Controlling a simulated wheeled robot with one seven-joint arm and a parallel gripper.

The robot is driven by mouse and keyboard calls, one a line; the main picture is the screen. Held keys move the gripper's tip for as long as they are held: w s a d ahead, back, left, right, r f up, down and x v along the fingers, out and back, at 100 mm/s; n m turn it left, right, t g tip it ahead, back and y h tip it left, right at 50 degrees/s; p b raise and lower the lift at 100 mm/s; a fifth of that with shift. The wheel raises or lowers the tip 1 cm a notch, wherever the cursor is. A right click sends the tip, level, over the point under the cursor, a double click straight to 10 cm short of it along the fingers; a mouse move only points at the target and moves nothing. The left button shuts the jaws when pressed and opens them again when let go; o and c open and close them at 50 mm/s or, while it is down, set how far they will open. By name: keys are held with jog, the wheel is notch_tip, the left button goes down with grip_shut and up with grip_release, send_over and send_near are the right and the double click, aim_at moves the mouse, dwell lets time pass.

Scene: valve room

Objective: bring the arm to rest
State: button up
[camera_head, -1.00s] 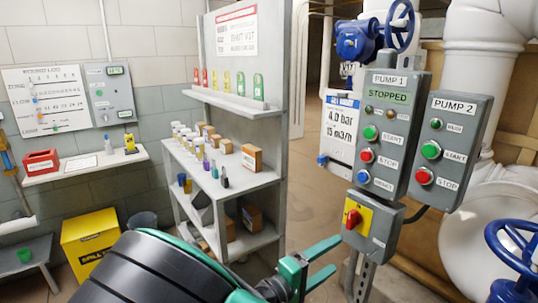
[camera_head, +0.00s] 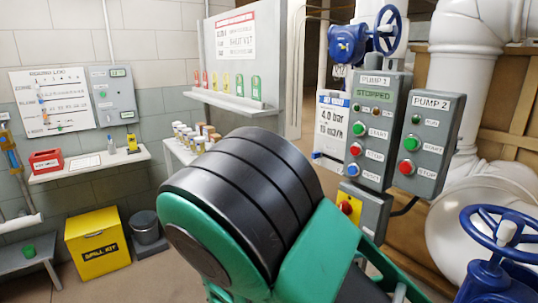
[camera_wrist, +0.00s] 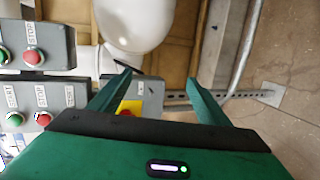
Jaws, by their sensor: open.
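My gripper (camera_wrist: 158,76) is open and empty in the wrist view, its two green fingers apart with nothing between them but background. A box with a red knob on a yellow plate (camera_wrist: 128,108) shows behind the left finger; I cannot tell how close it is. In the head view my black and green arm fills the lower middle, and the gripper end is at the lower right, mostly hidden.
The pump control box reading STOPPED (camera_head: 374,130) and the PUMP 2 box (camera_head: 427,146) stand right of the arm. A blue handwheel (camera_head: 505,228) is at the lower right. A yellow spill kit bin (camera_head: 97,245) and grey bucket (camera_head: 146,228) stand at left.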

jog(key=s+d+f+m+g+y, duration=0.25)
jog(key=d+m+g+y, duration=0.2)
jog(key=d+y, duration=0.3)
jog(key=s+d+r+m+t+y, duration=0.1)
jog(key=s+r+y, duration=0.2)
jog(key=r, duration=0.4)
jog(key=s+r+t+y, duration=0.1)
jog(key=s+r+y, duration=0.2)
jog(key=r, duration=0.3)
jog(key=s+d+m+g, duration=0.2)
jog(key=s+d, duration=0.3)
jog(key=s, duration=0.3)
jog(key=s+d+f+m+g, duration=0.1)
jog(key=s+d+m+g, duration=0.1)
jog(key=s+d+m, duration=0.2)
jog(key=s+d, duration=0.2)
jog(key=s, duration=0.2)
jog(key=shift+s+d+f, duration=0.2)
jog(key=shift+s+d, duration=0.1)
jog(key=shift+m, duration=0.25)
